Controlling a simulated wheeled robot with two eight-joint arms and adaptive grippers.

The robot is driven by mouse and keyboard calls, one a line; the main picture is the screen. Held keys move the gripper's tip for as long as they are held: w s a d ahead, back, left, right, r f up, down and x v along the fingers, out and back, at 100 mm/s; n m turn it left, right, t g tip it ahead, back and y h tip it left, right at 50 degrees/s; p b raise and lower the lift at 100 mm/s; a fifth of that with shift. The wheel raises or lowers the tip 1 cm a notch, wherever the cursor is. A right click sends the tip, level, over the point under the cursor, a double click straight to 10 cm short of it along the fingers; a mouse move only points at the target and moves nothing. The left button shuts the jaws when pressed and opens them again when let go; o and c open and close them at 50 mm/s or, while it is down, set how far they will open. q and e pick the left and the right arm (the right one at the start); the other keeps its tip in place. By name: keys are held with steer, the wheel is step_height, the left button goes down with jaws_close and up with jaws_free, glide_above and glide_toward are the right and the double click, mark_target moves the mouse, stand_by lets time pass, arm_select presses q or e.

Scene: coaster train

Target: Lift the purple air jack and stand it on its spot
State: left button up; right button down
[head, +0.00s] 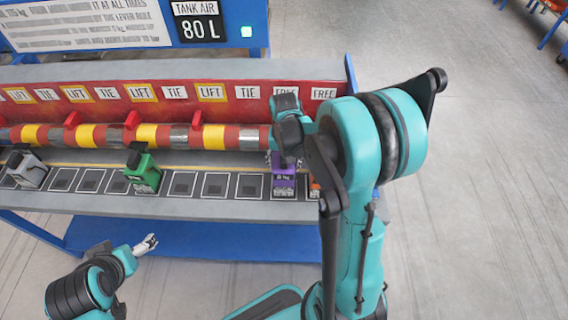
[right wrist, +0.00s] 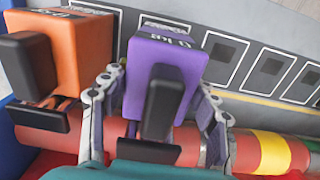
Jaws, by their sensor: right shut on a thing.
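The purple air jack (head: 284,184) is at the right end of the row of square spots on the grey bench, below the striped bar. It also shows large in the right wrist view (right wrist: 182,62), with a black lever on its near face. My right gripper (head: 284,160) reaches down over it. Its two fingers stand on either side of the purple body and are shut on it. I cannot tell whether the jack touches the bench. My left gripper (head: 148,243) is low in front of the bench, away from the jacks; its opening is too small to judge.
An orange jack (right wrist: 68,50) stands close beside the purple one, partly hidden in the head view (head: 314,188). A green jack (head: 143,172) and a grey jack (head: 26,168) stand farther left. Bare framed spots (head: 182,184) lie between. The striped bar (head: 140,136) runs behind.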

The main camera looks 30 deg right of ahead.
steer(key=shift+f+b, duration=0.4)
steer(key=shift+c, duration=1.9)
jaws_free()
step_height(320, 180, up, 12)
steer(key=shift+r, duration=0.1)
steer(key=s+a+f+n+t+b, duration=0.1)
steer(key=s+a+n+t+b, duration=0.1)
steer(key=s+a+n+t, duration=0.4)
steer(key=shift+s+a+t, duration=0.6)
steer(key=shift+s+a, duration=1.75)
steer(key=shift+s, duration=0.2)
